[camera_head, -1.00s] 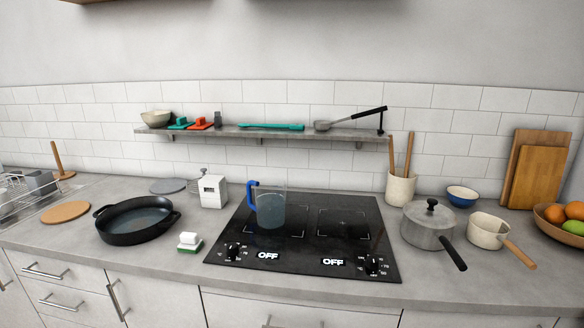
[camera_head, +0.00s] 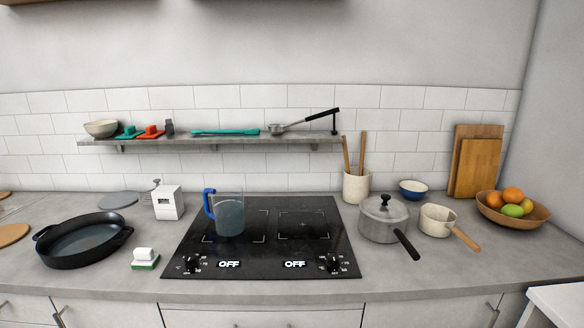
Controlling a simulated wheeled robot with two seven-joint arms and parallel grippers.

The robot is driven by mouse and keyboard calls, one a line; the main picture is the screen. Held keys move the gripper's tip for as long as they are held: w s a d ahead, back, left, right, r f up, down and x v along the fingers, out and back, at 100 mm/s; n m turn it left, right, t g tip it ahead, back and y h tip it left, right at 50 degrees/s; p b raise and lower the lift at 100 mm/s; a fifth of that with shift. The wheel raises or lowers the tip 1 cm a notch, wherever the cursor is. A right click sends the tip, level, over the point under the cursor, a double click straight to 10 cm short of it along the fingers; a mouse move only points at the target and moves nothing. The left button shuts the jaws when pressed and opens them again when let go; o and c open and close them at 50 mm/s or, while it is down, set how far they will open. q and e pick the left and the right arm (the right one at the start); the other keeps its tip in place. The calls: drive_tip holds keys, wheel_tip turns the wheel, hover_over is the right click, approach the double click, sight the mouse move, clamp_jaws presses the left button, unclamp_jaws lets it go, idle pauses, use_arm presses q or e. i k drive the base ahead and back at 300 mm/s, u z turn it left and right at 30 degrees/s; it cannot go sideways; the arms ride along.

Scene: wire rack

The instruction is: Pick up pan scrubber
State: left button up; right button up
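A small scrubber with a white grip and green base (camera_head: 145,259) sits on the grey counter, left of the cooktop and in front of a white box-shaped item. It looks like the pan scrubber. Two other small pieces with grips, one teal (camera_head: 130,132) and one red (camera_head: 151,132), lie on the wall shelf; I cannot tell exactly what they are. Neither of my grippers shows in the head view.
A black pan (camera_head: 83,240) lies left of the scrubber. The black cooktop (camera_head: 268,255) to its right bears a blue-handled jug (camera_head: 229,215). A lidded pot (camera_head: 384,218) and small saucepan (camera_head: 437,219) stand farther right. The counter's front edge near the scrubber is clear.

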sight(145, 258)
drive_tip(key=u, duration=1.2)
drive_tip(key=k, duration=0.25)
drive_tip(key=u, duration=0.6)
drive_tip(key=i, duration=0.65)
drive_tip(key=u, duration=0.1)
